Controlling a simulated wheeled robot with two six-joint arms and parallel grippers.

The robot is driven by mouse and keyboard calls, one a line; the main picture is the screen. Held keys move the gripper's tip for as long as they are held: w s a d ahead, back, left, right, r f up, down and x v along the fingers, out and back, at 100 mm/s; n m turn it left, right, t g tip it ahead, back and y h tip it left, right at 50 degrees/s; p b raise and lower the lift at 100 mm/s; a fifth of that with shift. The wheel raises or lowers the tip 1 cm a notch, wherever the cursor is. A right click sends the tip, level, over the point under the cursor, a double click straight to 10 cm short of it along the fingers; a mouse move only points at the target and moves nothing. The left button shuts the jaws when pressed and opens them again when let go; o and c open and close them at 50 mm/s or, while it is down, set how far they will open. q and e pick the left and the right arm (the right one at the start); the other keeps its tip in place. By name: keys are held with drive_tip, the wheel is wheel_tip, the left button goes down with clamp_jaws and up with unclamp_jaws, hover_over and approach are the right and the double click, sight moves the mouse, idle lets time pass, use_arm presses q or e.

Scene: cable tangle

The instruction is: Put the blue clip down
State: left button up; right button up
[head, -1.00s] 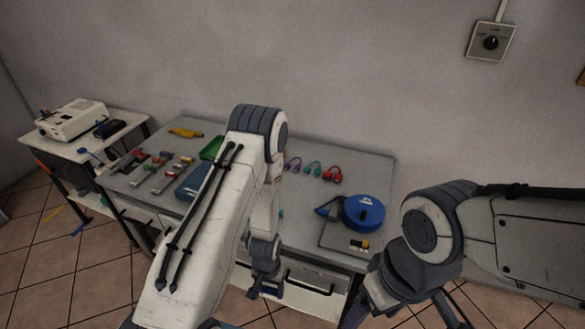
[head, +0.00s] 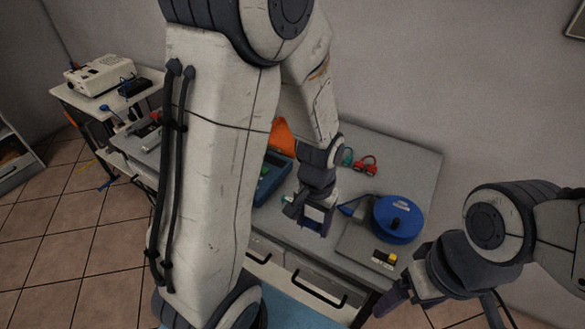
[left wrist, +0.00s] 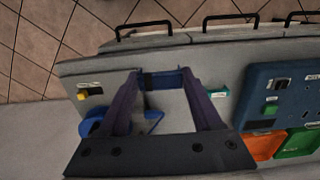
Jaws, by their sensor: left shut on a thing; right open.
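My left gripper (head: 316,220) is above the front part of the grey workbench (head: 405,160), left of a blue reel (head: 398,216). In the left wrist view its two purple fingers (left wrist: 163,82) are shut on the small dark blue clip (left wrist: 163,77), which spans between their tips over the bench top. In the head view the fingers and wrist mostly hide the clip, and I cannot tell its exact height above the bench. My right gripper (head: 392,302) is open and empty in front of the bench at the lower right.
A yellow-and-black piece (head: 384,258) lies on a flat panel in front of the reel. Red (head: 366,166) and teal (head: 347,158) pieces lie behind. A blue case (left wrist: 268,90) stands beside the gripper. Bare bench top shows between the case and the reel.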

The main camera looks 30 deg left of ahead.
use_arm(q)
drive_tip(key=p, duration=0.2)
hover_over(319, 220)
wheel_tip(319, 220, down, 6)
drive_tip(key=shift+s+f, duration=0.15)
drive_tip(key=shift+f, duration=0.05)
wheel_tip(319, 220, down, 4)
drive_tip(key=shift+r, duration=0.15)
drive_tip(key=shift+f, duration=0.25)
drive_tip(key=shift+f, duration=0.15)
drive_tip(key=o, duration=1.4)
